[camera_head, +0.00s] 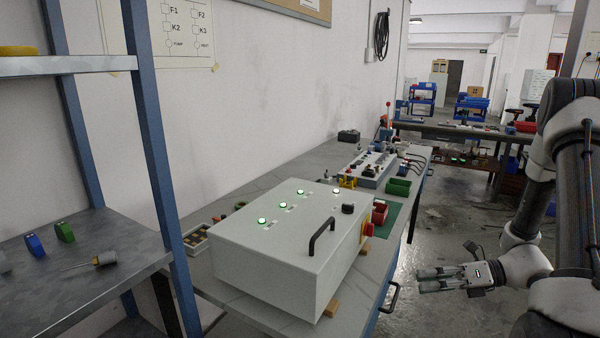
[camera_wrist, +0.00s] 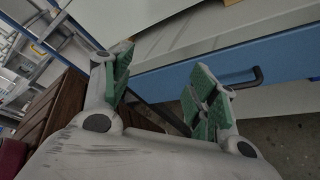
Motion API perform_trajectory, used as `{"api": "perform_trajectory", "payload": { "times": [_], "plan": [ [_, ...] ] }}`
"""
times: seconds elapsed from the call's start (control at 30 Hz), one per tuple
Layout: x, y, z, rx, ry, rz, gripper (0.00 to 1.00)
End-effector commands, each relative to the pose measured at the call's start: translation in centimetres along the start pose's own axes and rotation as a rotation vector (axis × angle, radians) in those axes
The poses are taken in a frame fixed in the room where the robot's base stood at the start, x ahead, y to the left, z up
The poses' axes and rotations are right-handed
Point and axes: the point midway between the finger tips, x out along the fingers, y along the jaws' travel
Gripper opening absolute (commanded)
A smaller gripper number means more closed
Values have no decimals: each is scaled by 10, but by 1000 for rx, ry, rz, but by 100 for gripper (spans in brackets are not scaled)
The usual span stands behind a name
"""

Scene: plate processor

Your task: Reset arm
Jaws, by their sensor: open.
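My gripper (camera_head: 440,280) is open and empty at the right side of the head view, in the air to the right of the bench. Its fingers point left toward the bench's front edge. In the wrist view my gripper (camera_wrist: 160,95) shows two fingers with green pads spread apart and nothing between them. My arm is folded at the right edge of the head view, its upper part raised and partly cut off by the frame.
A grey control box (camera_head: 300,245) with lit green buttons and a black handle stands on the bench (camera_head: 385,262). A drawer handle (camera_head: 391,297) sticks out below the bench edge. A metal shelf (camera_head: 90,262) stands at left. Open floor (camera_head: 440,318) lies below my gripper.

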Motion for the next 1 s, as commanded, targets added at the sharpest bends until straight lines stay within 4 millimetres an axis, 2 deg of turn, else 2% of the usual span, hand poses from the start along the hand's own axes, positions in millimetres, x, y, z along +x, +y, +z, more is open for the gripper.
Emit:
{"api": "perform_trajectory", "payload": {
  "times": [0.03,0.2,0.4,0.53,0.7,0.83,1.0],
  "plan": [
    [-5,15,-8,-129,83,7,59],
    [-30,60,-31,-575,362,72,59],
    [-74,110,-40,-1139,723,228,59],
    [-103,139,-34,-1468,954,349,59],
    [-133,173,-16,-1811,1235,481,59],
    [-148,201,0,-2001,1432,520,59],
    [-154,238,16,-2182,1604,473,59]
  ]
}}
